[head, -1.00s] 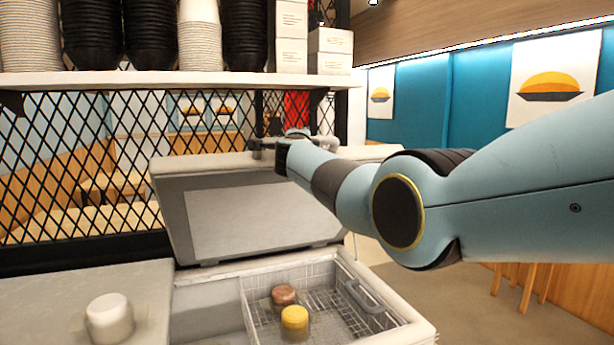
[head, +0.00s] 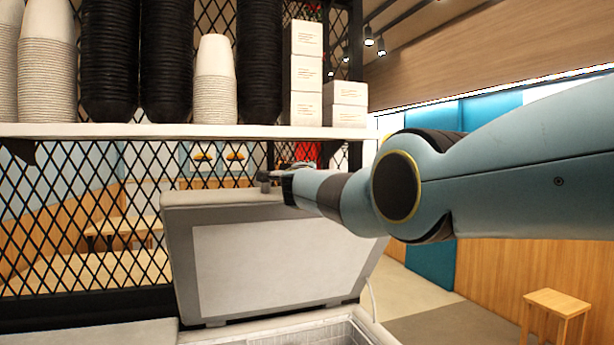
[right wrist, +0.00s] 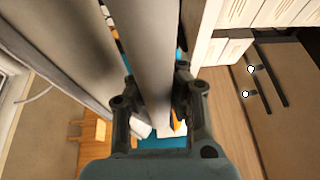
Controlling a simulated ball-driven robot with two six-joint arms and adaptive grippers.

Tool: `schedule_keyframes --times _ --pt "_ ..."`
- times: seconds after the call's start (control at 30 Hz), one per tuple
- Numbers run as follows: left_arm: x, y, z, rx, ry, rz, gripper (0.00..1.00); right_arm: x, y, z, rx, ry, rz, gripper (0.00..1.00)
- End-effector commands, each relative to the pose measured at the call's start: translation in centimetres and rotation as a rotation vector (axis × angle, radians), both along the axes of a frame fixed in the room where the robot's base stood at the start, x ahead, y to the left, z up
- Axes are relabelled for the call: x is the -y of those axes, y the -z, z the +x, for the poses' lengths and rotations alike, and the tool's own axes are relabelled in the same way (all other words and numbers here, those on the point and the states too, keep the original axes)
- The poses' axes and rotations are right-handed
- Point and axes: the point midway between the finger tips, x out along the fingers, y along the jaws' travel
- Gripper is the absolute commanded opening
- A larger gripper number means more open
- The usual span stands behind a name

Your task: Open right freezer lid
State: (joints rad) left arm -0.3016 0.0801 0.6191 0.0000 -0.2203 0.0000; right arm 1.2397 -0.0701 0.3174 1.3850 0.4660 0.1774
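The grey freezer lid (head: 262,270) stands raised and steeply tilted, its pale inner panel facing me. The freezer's open top (head: 320,330) shows at the bottom edge of the head view. My right gripper (head: 272,180) is at the lid's upper edge. In the right wrist view its two fingers (right wrist: 150,95) are spread apart on either side of a long grey edge (right wrist: 152,50), which looks like the lid. Gaps seem to show beside that edge; I cannot tell whether the fingers touch it. My left gripper is not in view.
A white shelf (head: 170,131) with stacked black bowls (head: 165,60), cups and white boxes (head: 306,75) is above the lid. A black mesh partition (head: 80,220) stands behind. A wooden stool (head: 556,305) is at the lower right.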

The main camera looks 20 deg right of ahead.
Motion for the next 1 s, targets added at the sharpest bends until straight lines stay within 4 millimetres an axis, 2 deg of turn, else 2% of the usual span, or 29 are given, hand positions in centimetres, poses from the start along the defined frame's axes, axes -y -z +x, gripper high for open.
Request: schedule_keyframes --times 0.07,0.4,0.8,1.0 --pt "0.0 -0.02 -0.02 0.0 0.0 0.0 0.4 -0.11 -0.38 0.03 0.005 -0.001 0.0 0.03" --pt "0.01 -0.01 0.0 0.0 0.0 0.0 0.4 -0.07 -0.14 0.01 0.002 0.0 0.0 0.46" --pt "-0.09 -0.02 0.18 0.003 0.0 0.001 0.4 -0.07 -0.04 -0.07 0.002 0.001 0.002 0.46" --pt "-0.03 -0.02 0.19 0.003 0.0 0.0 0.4 -0.4 0.16 -0.73 0.004 0.006 0.002 0.46"
